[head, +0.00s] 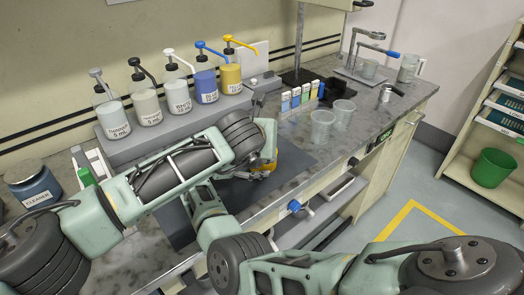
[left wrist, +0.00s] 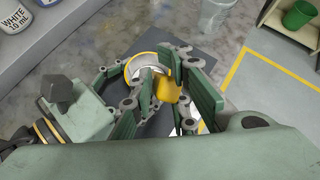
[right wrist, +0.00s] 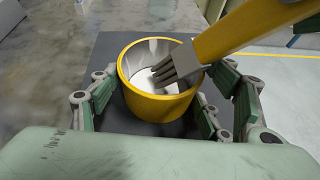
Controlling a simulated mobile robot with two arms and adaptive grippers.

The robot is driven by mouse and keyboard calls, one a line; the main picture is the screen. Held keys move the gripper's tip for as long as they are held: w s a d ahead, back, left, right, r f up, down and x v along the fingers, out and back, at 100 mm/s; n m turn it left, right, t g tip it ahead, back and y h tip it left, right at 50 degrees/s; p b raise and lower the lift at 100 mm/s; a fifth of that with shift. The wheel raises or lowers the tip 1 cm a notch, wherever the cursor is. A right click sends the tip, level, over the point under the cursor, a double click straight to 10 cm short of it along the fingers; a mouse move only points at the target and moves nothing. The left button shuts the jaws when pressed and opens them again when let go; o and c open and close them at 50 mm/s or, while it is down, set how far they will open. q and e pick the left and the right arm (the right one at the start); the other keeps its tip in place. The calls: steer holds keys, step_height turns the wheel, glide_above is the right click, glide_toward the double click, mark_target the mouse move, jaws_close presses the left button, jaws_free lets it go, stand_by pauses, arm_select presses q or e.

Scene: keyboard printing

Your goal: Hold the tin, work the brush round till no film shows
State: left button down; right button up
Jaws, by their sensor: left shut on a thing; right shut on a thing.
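The yellow tin (right wrist: 158,105) stands upright on a dark mat, mouth up, between the fingers of my right gripper (right wrist: 150,108), which is shut on it. Its inside shows white and grey patches on the floor and wall. The brush (right wrist: 235,35) has a yellow handle and grey bristles; it slants in from the upper right with its bristles inside the tin. My left gripper (left wrist: 168,95) is shut on the brush handle (left wrist: 167,90). The tin's rim (left wrist: 130,68) shows behind it. In the head view the tin (head: 266,166) is mostly hidden by my arms.
Several pump bottles (head: 178,97) stand on a grey riser along the wall. Clear cups (head: 322,127) and small coloured boxes (head: 296,98) stand to the right. A cleaner jar (head: 35,188) is at the left. The counter's front edge is close to the tin.

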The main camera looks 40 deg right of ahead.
steer(key=shift+w, duration=0.15)
steer(key=shift+s, duration=0.2)
steer(key=shift+d, duration=0.1)
steer(key=shift+w+r, duration=0.1)
arm_select(q)
steer(key=w+a, duration=0.4)
steer(key=a, duration=0.1)
steer(key=shift+s+d, duration=1.75)
steer(key=shift+s, duration=0.15)
arm_select(e)
steer(key=shift+w, duration=0.1)
arm_select(q)
steer(key=s+a+r, duration=0.3)
steer(key=r, duration=0.2)
steer(key=shift+r, duration=0.4)
stand_by(0.6)
